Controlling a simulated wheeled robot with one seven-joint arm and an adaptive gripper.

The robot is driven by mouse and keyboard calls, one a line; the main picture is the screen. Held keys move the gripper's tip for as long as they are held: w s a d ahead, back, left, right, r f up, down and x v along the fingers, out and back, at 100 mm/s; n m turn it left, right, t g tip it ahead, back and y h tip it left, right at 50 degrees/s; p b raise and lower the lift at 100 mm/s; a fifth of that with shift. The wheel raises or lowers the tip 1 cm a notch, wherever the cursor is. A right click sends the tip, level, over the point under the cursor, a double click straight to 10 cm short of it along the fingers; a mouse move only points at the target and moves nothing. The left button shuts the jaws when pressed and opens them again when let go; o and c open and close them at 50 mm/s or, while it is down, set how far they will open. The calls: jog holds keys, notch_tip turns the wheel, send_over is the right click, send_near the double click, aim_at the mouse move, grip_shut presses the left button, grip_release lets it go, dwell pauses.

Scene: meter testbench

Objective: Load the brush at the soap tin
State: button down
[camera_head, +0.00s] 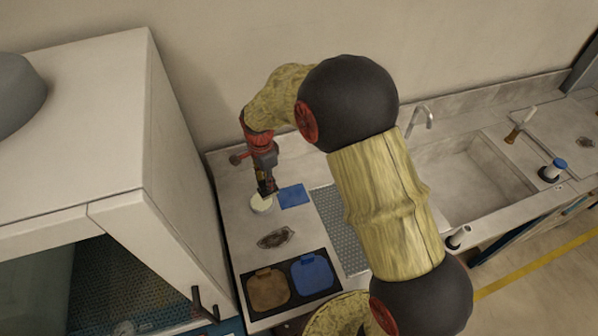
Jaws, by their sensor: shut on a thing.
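My gripper (267,189) points down over the left end of the counter. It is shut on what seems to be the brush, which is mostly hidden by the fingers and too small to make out. A small round whitish tin (260,204), which looks like the soap tin, sits on the counter right below the fingertips. I cannot tell whether the brush touches it.
A blue square pad (293,195) lies just right of the tin. A dark patch (276,238) and a black tray (289,286) with brown and blue lidded pieces are nearer. A white cabinet (100,120) stands left. A sink (470,180) is right.

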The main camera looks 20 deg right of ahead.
aim_at(260, 192)
jog(key=shift+w+a+f+m+b, duration=0.45)
jog(key=shift+f+b, duration=0.15)
jog(key=shift+f, duration=0.4)
jog(key=shift+w+a+f+m+b, duration=0.45)
jog(key=shift+f+b, duration=0.2)
jog(key=shift+f, duration=0.35)
jog(key=shift+w+a+f+m+b, duration=0.35)
jog(key=shift+f+m+b, duration=0.2)
jog(key=shift+f, duration=0.45)
jog(key=shift+s+f, duration=0.15)
jog(key=shift+f, duration=0.45)
dwell(0.3)
jog(key=shift+r, duration=0.1)
notch_tip(260, 192, up, 7)
jog(key=p, duration=0.4)
dwell(0.4)
dwell(0.7)
